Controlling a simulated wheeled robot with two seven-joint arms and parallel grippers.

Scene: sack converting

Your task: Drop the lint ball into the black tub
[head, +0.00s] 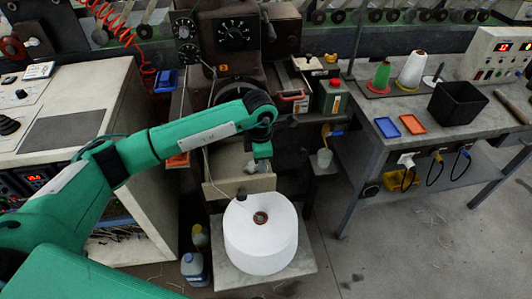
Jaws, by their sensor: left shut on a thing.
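The black tub (458,105) is an open square container standing upright on the grey bench at the right. My left gripper (254,165) hangs at the end of the green arm, pointing down in front of the machine, above and behind the large white cone. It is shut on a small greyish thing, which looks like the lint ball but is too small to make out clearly. The gripper is well to the left of the tub and apart from it. The inside of the tub is dark. My right gripper is not in view.
The large white cone (261,240) stands on a low platform below my gripper. On the bench (350,100) are a blue tray (387,127), an orange tray (412,124), a green cone (381,76) and a white cone (412,70). A red-topped box (334,97) stands between gripper and bench.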

